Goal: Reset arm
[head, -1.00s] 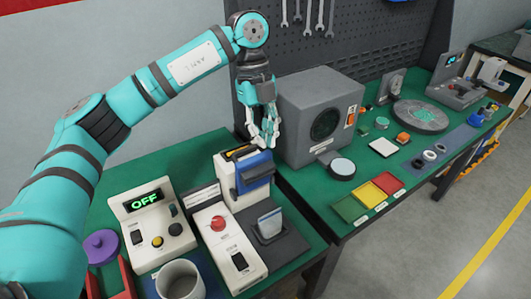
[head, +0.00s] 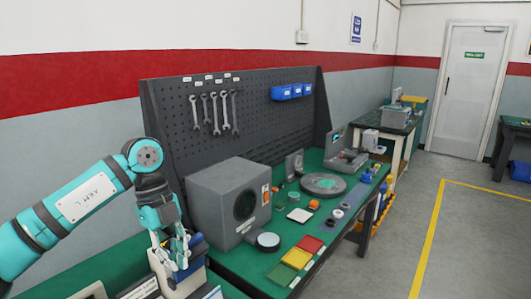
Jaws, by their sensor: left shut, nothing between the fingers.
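My left gripper (head: 175,258) hangs at the end of my teal left arm at the lower left of the head view. It points down and is shut, with nothing seen between its fingers. It shows in front of a blue and white device (head: 190,280) on the near green bench; whether it touches the device I cannot tell. My right gripper is not in view.
A grey box machine (head: 228,203) stands just right of the gripper on the second green bench (head: 245,272). A grey pegboard (head: 265,125) with wrenches rises behind. Red, yellow and green trays (head: 297,258) lie near the front edge. Open floor (head: 400,230) is at the right.

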